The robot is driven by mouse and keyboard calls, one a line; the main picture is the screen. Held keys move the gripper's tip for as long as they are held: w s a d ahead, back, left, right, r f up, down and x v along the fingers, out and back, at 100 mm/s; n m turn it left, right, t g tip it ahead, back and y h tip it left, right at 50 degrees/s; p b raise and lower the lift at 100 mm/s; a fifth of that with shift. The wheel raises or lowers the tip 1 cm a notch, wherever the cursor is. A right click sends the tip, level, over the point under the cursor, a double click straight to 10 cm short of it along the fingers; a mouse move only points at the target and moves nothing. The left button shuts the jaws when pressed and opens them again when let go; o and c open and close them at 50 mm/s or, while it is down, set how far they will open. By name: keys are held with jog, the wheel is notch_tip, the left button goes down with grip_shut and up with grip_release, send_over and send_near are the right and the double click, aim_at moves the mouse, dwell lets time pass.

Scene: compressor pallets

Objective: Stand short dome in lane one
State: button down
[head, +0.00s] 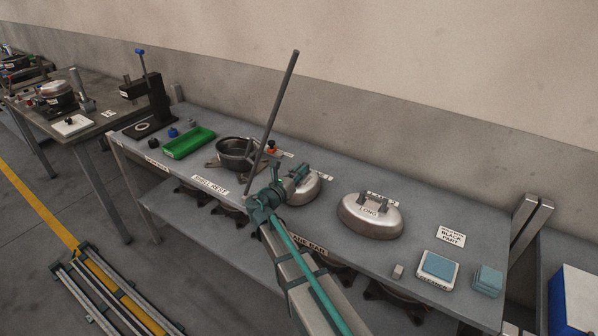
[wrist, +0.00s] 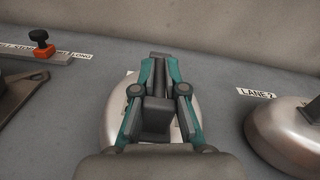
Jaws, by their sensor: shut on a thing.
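The short dome (head: 309,190) is a brushed-metal shell on the grey bench, directly under my gripper (head: 298,174). In the wrist view the dome (wrist: 113,125) shows at both sides of the fingers. The long dome (head: 369,215), marked LONG, stands apart to the right, by the LANE 2 label (wrist: 256,93).
A green tray (head: 188,143) lies farther left. A cleaner pad (head: 438,267), a small block (head: 398,271) and a blue sponge (head: 487,280) are at the right.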

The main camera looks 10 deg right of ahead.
jog(key=c, duration=1.2)
grip_release()
jog(key=b+v, duration=0.2)
jog(key=v, duration=1)
